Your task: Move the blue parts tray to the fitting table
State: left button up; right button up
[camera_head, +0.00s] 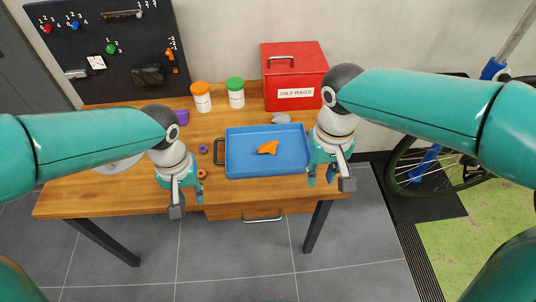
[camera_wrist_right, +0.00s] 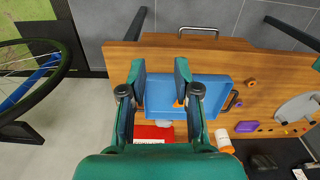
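The blue parts tray (camera_head: 240,160) lies on the wooden workbench with an orange piece (camera_head: 268,147) in it. A dark handle (camera_head: 218,152) shows at its left end; its right end is partly hidden by my right gripper. My right gripper (camera_head: 329,182) is open and empty at the tray's right end, above the bench's front edge. In the right wrist view its fingers (camera_wrist_right: 160,72) stand apart over one end of the tray (camera_wrist_right: 212,95). My left gripper (camera_head: 187,204) is open and empty, left of the tray at the bench's front edge. No fitting table is identifiable.
Behind the tray stand a red oily-rags box (camera_head: 292,78), an orange-lidded jar (camera_head: 201,98) and a green-lidded jar (camera_head: 236,94). Small purple and orange rings lie near the tray's left handle. A bicycle wheel (camera_head: 435,160) stands to the right.

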notch_tip(320, 180, up, 6)
jog(key=shift+w+a+r, duration=0.2)
jog(key=shift+w, duration=0.1)
dwell(0.3)
